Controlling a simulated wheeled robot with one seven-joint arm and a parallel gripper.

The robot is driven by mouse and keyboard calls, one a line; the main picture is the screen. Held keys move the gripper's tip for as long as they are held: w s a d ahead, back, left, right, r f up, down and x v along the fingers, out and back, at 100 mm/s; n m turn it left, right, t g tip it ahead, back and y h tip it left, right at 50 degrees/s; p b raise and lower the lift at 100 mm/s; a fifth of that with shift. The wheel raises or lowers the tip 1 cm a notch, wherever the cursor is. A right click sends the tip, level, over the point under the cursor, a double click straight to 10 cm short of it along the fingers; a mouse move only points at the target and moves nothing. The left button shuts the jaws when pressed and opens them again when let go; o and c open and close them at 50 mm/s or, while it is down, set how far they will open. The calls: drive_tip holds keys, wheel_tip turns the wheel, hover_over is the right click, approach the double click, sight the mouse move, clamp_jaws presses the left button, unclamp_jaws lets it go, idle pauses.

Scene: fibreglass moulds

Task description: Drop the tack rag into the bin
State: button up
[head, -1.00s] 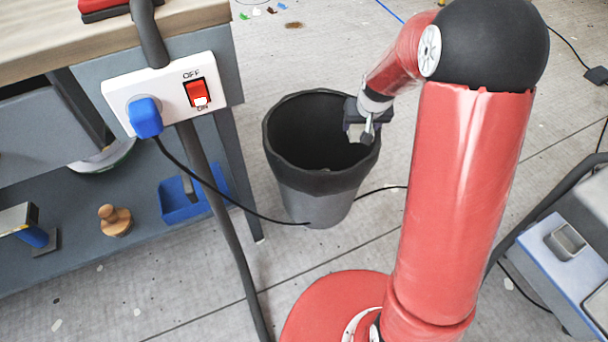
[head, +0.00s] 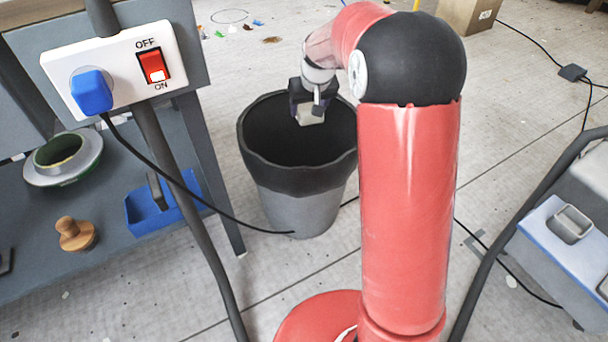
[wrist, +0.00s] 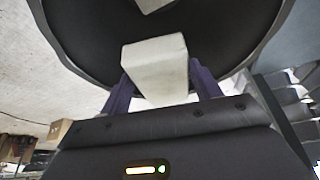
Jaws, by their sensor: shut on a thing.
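The bin (head: 310,207) is a grey tub with a dark liner folded over its rim, standing on the floor in the head view. Its dark rim (wrist: 75,62) also shows in the wrist view. My gripper (head: 311,112) is over the bin's opening, toward its right and far side. It is shut on a pale, block-shaped tack rag (head: 312,117). In the wrist view the tack rag (wrist: 155,67) sits between the two purple fingers, with the dark inside of the bin beyond it. A small pale thing (wrist: 152,3) lies inside the bin at the top edge of the wrist view.
A bench with a socket box (head: 110,70) and a shelf stands left of the bin. A black cable (head: 190,195) runs from its blue plug past the bin's front. A grey machine (head: 570,230) stands at the right. Open floor lies behind the bin.

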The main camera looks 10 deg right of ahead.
drive_tip(key=shift+f, duration=0.15)
drive_tip(key=o, duration=0.9)
drive_tip(key=shift+o, duration=0.2)
drive_tip(key=p+v, duration=0.1)
drive_tip(key=v, duration=0.6)
drive_tip(key=shift+s+r, duration=0.2)
drive_tip(key=shift+r, duration=0.15)
